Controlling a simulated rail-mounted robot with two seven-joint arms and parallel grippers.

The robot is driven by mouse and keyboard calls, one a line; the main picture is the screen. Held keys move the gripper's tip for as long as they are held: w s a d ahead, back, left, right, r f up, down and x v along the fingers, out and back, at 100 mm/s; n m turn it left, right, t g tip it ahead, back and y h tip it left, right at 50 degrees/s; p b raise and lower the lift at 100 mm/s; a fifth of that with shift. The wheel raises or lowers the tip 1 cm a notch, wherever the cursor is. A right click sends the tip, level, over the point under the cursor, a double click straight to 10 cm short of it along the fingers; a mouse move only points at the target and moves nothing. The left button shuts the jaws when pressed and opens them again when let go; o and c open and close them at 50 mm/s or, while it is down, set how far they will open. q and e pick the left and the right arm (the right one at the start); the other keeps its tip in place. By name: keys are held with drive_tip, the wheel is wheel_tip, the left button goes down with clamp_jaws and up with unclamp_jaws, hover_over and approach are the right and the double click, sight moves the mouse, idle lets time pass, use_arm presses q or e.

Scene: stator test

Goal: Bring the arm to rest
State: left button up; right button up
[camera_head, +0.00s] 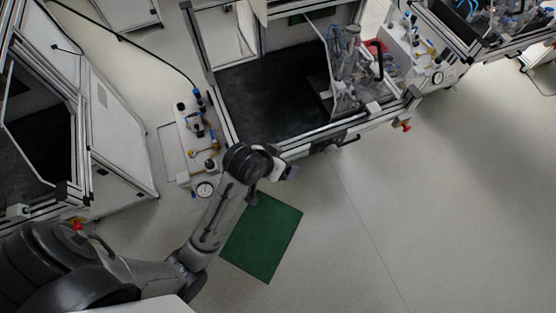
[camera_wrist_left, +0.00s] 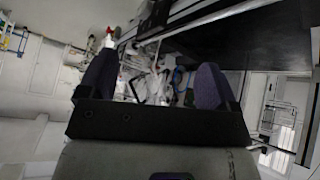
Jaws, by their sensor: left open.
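My left arm (camera_head: 218,215) comes in from the lower left and reaches up towards the front of the middle test station (camera_head: 270,100). My left gripper (camera_head: 285,172) is at its end, small in the head view, above the floor close to the station's front edge. In the left wrist view the two dark fingers of the gripper (camera_wrist_left: 155,88) stand wide apart with nothing between them. Beyond them, blurred station fittings show at some distance. My right gripper is in neither view.
A green mat (camera_head: 263,238) lies on the floor below the arm. A panel with valves and a gauge (camera_head: 195,140) stands left of the middle station. Another framed cabinet (camera_head: 100,120) is at the left. The floor at the right (camera_head: 430,210) is clear.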

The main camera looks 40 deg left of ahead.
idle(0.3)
use_arm(q)
drive_tip(key=s+r+t+y, duration=0.1)
drive_tip(key=s+r, duration=0.2)
drive_tip(key=s+a+f+m+g, duration=0.1)
drive_tip(key=s+f+g, duration=0.1)
drive_tip(key=s+f, duration=0.5)
drive_tip(key=s+a+f+m+g, duration=0.1)
drive_tip(key=s+f+g, duration=0.1)
drive_tip(key=s, duration=0.9)
wheel_tip(320, 180, up, 19)
drive_tip(key=p, duration=1.9)
drive_tip(key=shift+r+y+p, duration=0.15)
drive_tip(key=shift+y+p, duration=0.15)
drive_tip(key=shift+w, duration=0.1)
